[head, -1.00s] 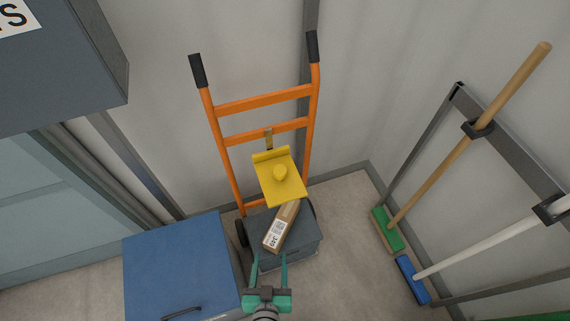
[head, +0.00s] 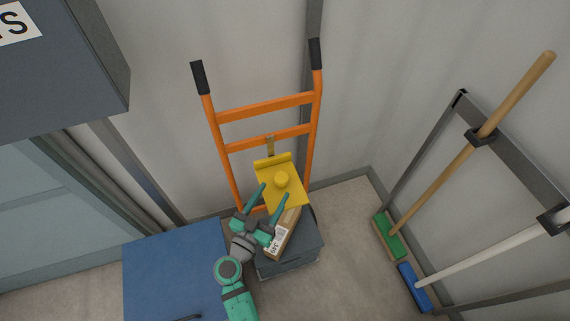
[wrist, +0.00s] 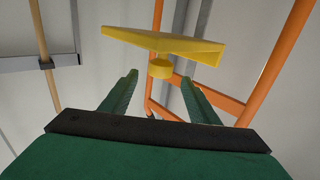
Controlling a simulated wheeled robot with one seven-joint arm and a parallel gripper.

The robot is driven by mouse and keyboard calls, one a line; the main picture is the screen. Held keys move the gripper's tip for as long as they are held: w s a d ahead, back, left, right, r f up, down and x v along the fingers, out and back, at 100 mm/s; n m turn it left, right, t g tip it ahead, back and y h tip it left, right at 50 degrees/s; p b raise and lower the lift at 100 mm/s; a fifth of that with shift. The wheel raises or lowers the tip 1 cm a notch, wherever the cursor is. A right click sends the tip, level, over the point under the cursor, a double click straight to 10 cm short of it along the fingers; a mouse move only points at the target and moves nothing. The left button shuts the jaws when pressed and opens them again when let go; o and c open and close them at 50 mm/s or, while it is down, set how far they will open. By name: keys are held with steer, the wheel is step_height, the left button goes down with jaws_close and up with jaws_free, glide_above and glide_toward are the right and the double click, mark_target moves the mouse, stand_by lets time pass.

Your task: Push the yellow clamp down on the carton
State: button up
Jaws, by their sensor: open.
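A gap between clamp and carton cannot be judged. My green gripper (head: 275,190) is open, its fingers pointing up toward the clamp's near side. In the wrist view the clamp (wrist: 165,42) is ahead, its knob showing between the open fingertips (wrist: 159,78). The gripper hides part of the carton's left side.
A blue cabinet (head: 175,265) stands left of the hand truck. A grey wall unit (head: 60,70) hangs upper left. A green broom (head: 388,237) and a blue broom (head: 414,287) stand in a rack at the right. Floor is clear between truck and brooms.

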mark_target(284, 173)
steer(key=x, duration=0.2)
steer(key=shift+w, duration=0.3)
steer(key=shift+w+d+r, duration=0.1)
steer(key=shift+w+d, duration=0.15)
steer(key=shift+d, duration=0.05)
steer(key=x, duration=0.8)
steer(key=shift+a, duration=0.1)
